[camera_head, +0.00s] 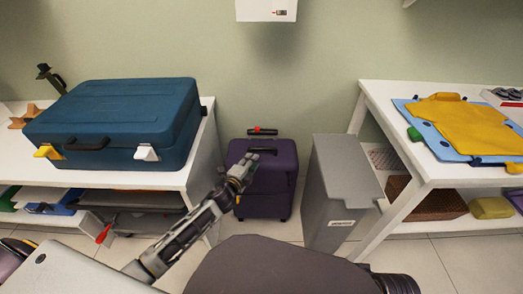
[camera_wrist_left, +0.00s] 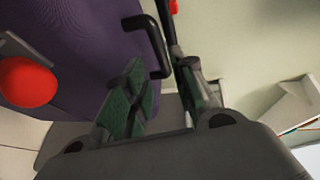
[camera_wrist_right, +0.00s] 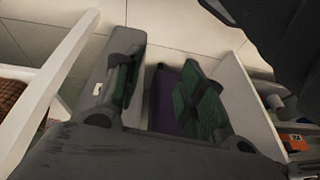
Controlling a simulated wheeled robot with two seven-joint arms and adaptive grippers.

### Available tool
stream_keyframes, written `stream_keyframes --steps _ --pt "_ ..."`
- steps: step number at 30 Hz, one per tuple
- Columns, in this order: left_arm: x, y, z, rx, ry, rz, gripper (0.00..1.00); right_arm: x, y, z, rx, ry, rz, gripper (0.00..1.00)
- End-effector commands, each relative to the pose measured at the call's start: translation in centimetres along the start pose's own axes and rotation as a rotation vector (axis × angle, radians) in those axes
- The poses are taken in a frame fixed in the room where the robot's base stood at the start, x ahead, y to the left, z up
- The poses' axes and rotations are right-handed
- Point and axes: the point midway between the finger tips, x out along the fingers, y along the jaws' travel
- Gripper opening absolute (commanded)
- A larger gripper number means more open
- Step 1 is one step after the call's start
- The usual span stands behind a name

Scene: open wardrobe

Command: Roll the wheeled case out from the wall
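The purple wheeled case (camera_head: 262,180) stands upright against the wall, between the left shelf unit and a grey box. Its pull handle with a red button (camera_head: 262,131) is at the top, and a black carry handle lies below it. My left gripper (camera_head: 243,168) is in front of the case's upper left. In the left wrist view, its fingers (camera_wrist_left: 160,75) are apart, with the black handle (camera_wrist_left: 154,45) reaching between them; contact is unclear. My right gripper (camera_wrist_right: 160,78) is open and empty, with part of the purple case (camera_wrist_right: 168,95) visible beyond its fingers.
The grey box (camera_head: 342,185) stands close on the case's right. The left shelf unit (camera_head: 202,150) carries a blue suitcase (camera_head: 120,120). Tiled floor in front of the case is partly hidden by my body.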

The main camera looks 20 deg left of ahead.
Motion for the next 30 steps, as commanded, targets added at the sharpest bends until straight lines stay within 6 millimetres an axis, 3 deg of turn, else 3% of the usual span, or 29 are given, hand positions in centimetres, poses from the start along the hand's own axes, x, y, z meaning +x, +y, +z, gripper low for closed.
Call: stream_keyframes --steps 30 --pt "7.9 0.1 0.0 0.000 0.000 -0.001 0.26 5.0 -0.5 0.8 0.007 0.075 -0.043 0.40"
